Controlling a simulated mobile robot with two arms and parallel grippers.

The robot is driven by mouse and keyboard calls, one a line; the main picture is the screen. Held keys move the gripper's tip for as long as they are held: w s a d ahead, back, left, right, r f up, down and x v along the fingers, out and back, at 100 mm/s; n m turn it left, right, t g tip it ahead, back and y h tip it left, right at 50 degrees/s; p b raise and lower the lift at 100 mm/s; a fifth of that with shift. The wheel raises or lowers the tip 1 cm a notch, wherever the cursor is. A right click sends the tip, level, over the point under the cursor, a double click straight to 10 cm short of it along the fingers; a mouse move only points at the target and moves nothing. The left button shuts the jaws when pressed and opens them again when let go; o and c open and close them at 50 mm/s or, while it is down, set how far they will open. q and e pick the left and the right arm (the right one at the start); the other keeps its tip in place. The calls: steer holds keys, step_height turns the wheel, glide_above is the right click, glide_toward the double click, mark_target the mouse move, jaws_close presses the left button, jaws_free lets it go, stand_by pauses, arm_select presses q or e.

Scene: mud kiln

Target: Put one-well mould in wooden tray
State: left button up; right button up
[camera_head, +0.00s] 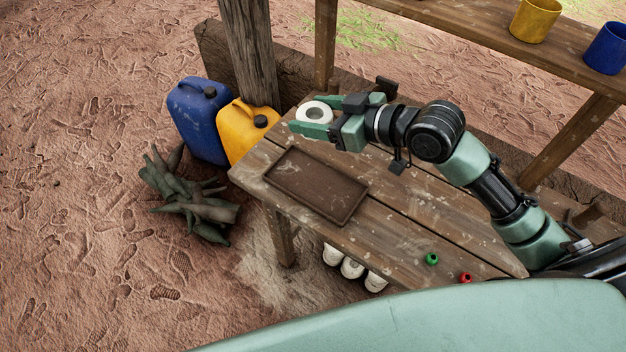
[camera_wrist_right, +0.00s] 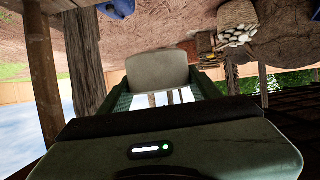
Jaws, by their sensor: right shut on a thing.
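The one-well mould (camera_head: 304,115) is a small white round piece with one hollow in its top. My right gripper (camera_head: 314,113) is shut on it, with green fingers on either side. The mould is near the far left end of the table, beyond the tray in the head view. Its height above the table is hard to tell. In the right wrist view the mould (camera_wrist_right: 157,71) shows as a pale block between the fingers. The wooden tray (camera_head: 317,187) is a dark brown, shallow rectangle on the table and looks empty. My left gripper is not in view.
The plank table (camera_head: 400,240) has a green ring (camera_head: 432,258) and a red ring (camera_head: 466,278) near its front edge. A blue can (camera_head: 199,120) and a yellow can (camera_head: 243,130) stand on the ground at left. A shelf (camera_head: 480,45) with cups stands behind.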

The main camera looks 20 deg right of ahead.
step_height(320, 180, down, 6)
glide_above(315, 183)
step_height(315, 183, down, 9)
steer(key=shift+r, duration=0.1)
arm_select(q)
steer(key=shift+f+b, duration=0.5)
arm_select(e)
steer(key=shift+f, duration=2.35)
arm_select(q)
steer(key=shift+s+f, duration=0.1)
arm_select(e)
steer(key=shift+f, duration=0.1)
steer(key=o, duration=1.2)
steer(key=shift+f, duration=0.15)
steer(key=o, duration=0.4)
steer(key=shift+o, duration=0.2)
